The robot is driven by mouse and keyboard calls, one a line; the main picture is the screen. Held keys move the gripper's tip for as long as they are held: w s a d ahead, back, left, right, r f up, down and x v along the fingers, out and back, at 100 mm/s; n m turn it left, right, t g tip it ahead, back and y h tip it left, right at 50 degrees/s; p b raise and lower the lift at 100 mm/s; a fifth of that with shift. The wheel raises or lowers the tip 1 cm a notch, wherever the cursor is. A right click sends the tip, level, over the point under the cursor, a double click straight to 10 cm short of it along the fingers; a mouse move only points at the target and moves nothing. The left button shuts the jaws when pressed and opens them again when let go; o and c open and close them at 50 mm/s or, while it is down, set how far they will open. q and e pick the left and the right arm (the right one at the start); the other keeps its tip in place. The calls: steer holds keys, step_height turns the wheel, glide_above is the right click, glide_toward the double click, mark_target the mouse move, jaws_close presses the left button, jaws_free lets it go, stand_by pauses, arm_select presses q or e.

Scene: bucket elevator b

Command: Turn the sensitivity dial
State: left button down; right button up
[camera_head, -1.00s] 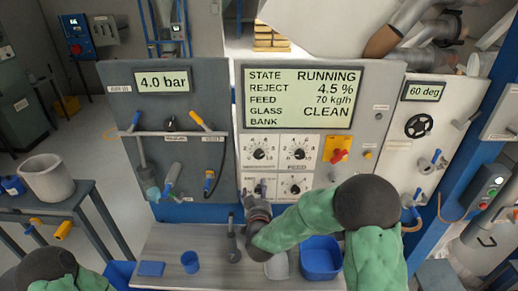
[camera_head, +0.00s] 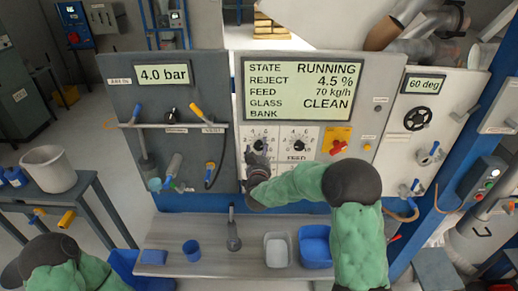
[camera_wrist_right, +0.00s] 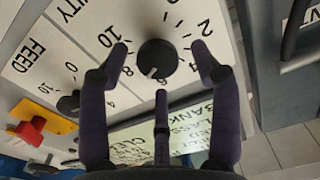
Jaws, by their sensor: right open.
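The sensitivity dial is a round black knob on a white numbered plate. It is at the upper left of the dial block in the head view (camera_head: 258,145) and large in the right wrist view (camera_wrist_right: 157,57). In the wrist view its pale mark is at the knob's lower edge. My right gripper (camera_head: 254,158) is in front of the panel just below the dial. In the wrist view its open fingers (camera_wrist_right: 160,52) stand on either side of the knob, with visible gaps. My left arm shows at the lower left; its gripper is not visible.
The feed dial (camera_head: 296,145) is just right, and a red knob on a yellow plate (camera_head: 338,146) lies beyond. The display (camera_head: 298,90) reads RUNNING, reject 4.5 %, CLEAN. My right forearm covers the lower panel. Bins (camera_head: 316,247) stand on the shelf below.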

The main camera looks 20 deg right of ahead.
steer(key=shift+w+d, duration=0.1)
steer(key=shift+w, duration=0.15)
